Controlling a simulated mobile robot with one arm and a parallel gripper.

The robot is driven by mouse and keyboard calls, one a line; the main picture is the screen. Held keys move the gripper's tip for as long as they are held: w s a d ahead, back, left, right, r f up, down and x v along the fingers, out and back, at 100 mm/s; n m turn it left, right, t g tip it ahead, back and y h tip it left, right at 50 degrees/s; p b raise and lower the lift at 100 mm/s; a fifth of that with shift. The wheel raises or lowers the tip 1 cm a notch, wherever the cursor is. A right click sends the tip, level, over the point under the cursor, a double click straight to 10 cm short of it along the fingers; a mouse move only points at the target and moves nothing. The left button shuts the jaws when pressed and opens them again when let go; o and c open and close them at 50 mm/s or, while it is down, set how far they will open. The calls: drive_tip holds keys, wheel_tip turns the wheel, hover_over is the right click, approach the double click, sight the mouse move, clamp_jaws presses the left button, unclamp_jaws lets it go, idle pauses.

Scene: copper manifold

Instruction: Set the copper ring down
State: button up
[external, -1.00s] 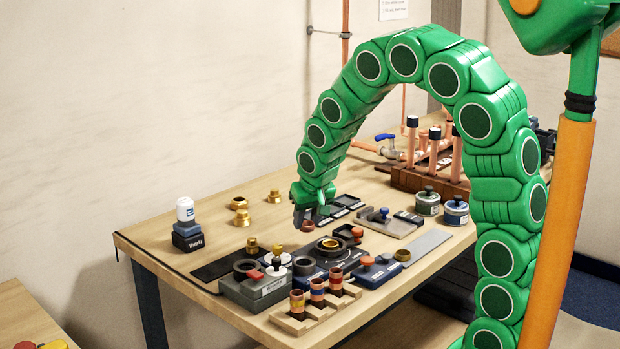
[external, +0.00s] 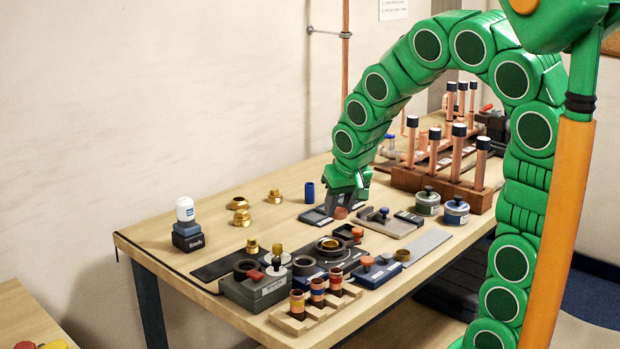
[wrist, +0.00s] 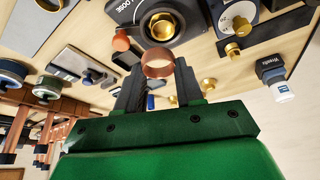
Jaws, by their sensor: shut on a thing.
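The copper ring (wrist: 158,66) is held between the two dark fingertips of my gripper (wrist: 157,78) in the wrist view. Its opening shows, and the fingers grip it from both sides. In the external view my gripper (external: 346,203) points down above the dark shallow trays at the middle of the bench. The ring (external: 340,212) shows there as a small copper patch at the fingertips, partly hidden by them. I cannot tell whether it touches the tray surface below.
A dark fixture with a brass-coloured centre (external: 330,245) stands nearer the front. A blue cylinder (external: 310,192) stands left of my gripper. Brass fittings (external: 274,196) lie further left.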

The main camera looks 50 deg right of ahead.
hover_over(211, 217)
drive_tip(key=s, duration=0.3)
drive_tip(key=f, duration=0.7)
drive_tip(key=shift+w+a+f, duration=0.25)
drive_tip(key=shift+f, duration=0.05)
drive_tip(key=shift+w+f, duration=0.7)
drive_tip(key=shift+f, duration=1.65)
drive_tip(key=shift+f, duration=0.1)
drive_tip(key=o, duration=1.1)
